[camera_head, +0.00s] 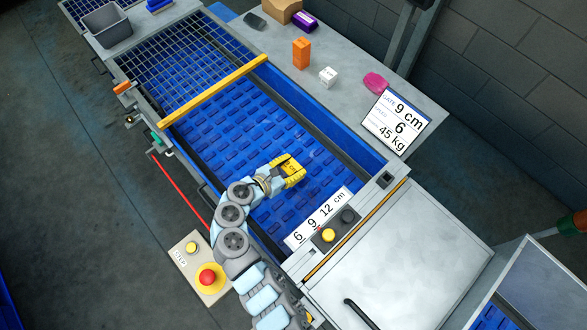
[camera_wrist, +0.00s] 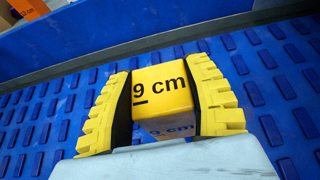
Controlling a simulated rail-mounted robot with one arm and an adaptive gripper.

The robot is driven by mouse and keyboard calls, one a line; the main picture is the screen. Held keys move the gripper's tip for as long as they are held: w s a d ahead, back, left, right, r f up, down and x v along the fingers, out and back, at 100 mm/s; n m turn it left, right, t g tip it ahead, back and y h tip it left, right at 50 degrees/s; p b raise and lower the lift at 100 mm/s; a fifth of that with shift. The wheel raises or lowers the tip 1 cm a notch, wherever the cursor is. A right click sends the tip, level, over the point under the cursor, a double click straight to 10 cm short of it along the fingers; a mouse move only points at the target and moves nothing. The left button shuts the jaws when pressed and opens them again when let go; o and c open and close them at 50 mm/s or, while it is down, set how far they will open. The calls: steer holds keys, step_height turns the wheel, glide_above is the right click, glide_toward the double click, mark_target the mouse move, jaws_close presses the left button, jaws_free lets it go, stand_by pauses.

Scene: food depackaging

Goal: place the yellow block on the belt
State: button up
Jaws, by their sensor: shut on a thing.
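The yellow block (camera_wrist: 163,92), marked "9 cm", sits between the two yellow ribbed fingers of my gripper (camera_wrist: 163,100) in the wrist view. The fingers press on its left and right sides. In the head view my gripper (camera_head: 290,170) is over the lower part of the blue belt (camera_head: 240,120), and the block (camera_head: 291,168) shows as a small yellow shape there. The belt has rows of raised blue cleats. I cannot tell whether the block touches the belt or hangs just above it.
A yellow bar (camera_head: 213,95) crosses the belt, with a wire grid beyond. A side table holds an orange block (camera_head: 301,53), a white block (camera_head: 328,76), a pink item (camera_head: 375,82) and a sign (camera_head: 397,122). A red stop button (camera_head: 208,278) is near my arm.

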steer(key=shift+w+f, duration=0.25)
steer(key=shift+f, duration=1.45)
steer(key=shift+f, duration=0.2)
steer(key=o, duration=1.1)
steer(key=shift+o, duration=0.2)
steer(key=shift+r, duration=0.1)
steer(key=shift+s+a+r, duration=0.15)
steer(key=shift+a, duration=0.05)
steer(key=v, duration=1.1)
steer(key=shift+s+r, duration=0.15)
steer(key=shift+r, duration=0.05)
steer(key=shift+a, duration=0.1)
